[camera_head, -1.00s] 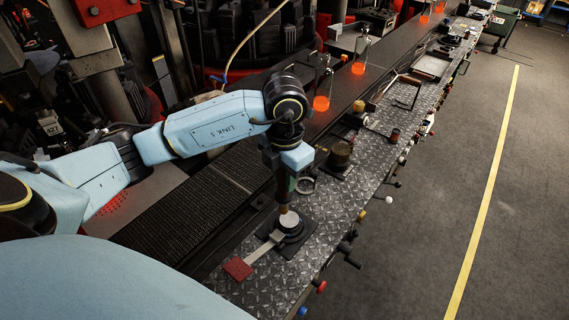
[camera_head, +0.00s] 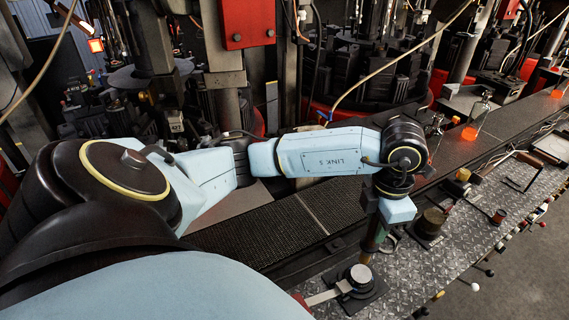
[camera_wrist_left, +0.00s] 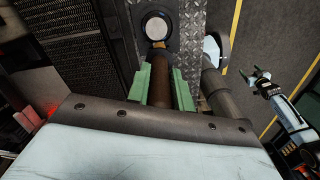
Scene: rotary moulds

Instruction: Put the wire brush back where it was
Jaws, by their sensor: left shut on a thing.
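My left gripper (camera_head: 374,236) points down over the metal plate bench. It is shut on a brown cylindrical handle, which I take to be the wire brush (camera_wrist_left: 160,80); it stands upright between the green fingers in the left wrist view. Its brown lower end (camera_head: 364,258) shows below the fingers in the head view, just above a round pale-topped disc on a dark base (camera_head: 360,282). I cannot tell whether it touches the disc. The bristles are not clearly visible. My right gripper (camera_wrist_left: 256,76) shows at the right of the left wrist view, fingers apart and empty, over the floor.
A flat strip (camera_head: 325,296) with a red end lies beside the dark base. A round brown pot (camera_head: 432,222) stands further along the bench, with tools beyond it. Knobs line the bench's front edge.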

